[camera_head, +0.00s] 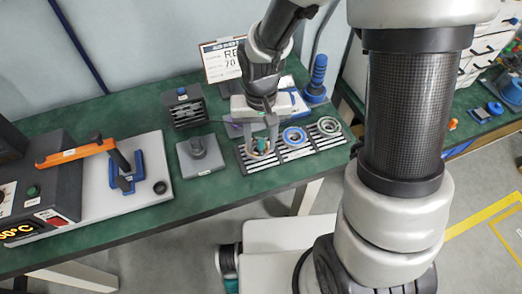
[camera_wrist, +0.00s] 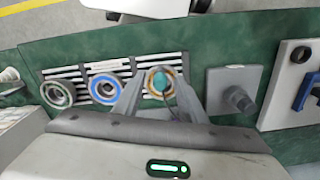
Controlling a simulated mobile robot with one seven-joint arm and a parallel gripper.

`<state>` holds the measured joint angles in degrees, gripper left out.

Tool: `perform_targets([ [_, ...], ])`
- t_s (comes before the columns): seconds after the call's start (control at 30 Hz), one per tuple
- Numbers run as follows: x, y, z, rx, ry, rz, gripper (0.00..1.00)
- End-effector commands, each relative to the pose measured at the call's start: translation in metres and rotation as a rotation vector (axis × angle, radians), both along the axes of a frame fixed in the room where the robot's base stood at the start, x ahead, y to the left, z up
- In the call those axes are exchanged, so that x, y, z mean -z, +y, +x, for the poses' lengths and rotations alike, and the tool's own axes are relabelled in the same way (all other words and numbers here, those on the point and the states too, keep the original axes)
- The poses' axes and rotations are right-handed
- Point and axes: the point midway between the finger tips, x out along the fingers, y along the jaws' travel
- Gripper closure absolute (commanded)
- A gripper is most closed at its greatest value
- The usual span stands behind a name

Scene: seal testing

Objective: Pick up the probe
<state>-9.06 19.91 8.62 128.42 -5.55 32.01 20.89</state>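A small teal piece with a thin dark cable, which seems to be the probe (camera_wrist: 160,83), shows in the wrist view in front of a brownish ring (camera_wrist: 177,77) on the striped rack. In the head view the teal probe (camera_head: 263,144) is partly hidden by my gripper (camera_head: 261,141). My gripper points down over the rack's left section. In the wrist view its two fingers (camera_wrist: 161,92) are spread on either side of the probe, with a visible gap. I cannot tell how far the fingertips reach down beside it.
A blue ring (camera_head: 294,137) and a grey ring (camera_head: 329,126) lie on the striped rack to the right. A grey plate with a knob (camera_head: 200,157) is to the left. A sign (camera_head: 222,60) and a dark box (camera_head: 184,107) stand behind. Bare green table (camera_head: 225,200) lies in front.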

Motion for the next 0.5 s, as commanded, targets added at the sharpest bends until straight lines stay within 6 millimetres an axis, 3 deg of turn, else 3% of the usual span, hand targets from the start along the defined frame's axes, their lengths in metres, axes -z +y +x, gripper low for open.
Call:
perform_targets([
  [0.27, 0.0045, 0.0000, -0.0001, 0.001, 0.000, 0.000, 0.62],
  [0.5, 0.0043, -0.0001, 0.0001, 0.001, 0.000, 0.000, 0.99],
])
